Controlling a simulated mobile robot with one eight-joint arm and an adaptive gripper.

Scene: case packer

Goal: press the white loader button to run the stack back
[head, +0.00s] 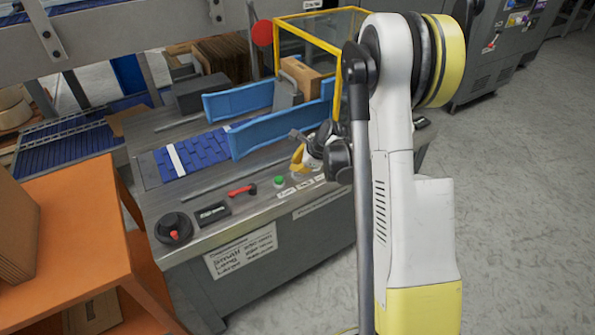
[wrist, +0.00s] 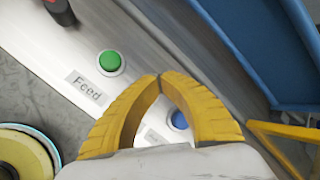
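My gripper (wrist: 159,78) has yellow ribbed fingers whose tips meet, with nothing seen between them. In the head view my gripper (head: 298,160) is above the button row at the front of the machine's top. A green button (wrist: 110,61), labelled "Feed", is left of the fingertips; it also shows in the head view (head: 279,181). A blue button (wrist: 179,120) shows through the gap between the arched fingers. I cannot make out the white loader button in either view; my gripper and arm cover part of the panel.
Blue guide rails (head: 255,137) and a yellow-framed guard (head: 310,20) stand behind. An orange shelf (head: 80,240) is at left.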

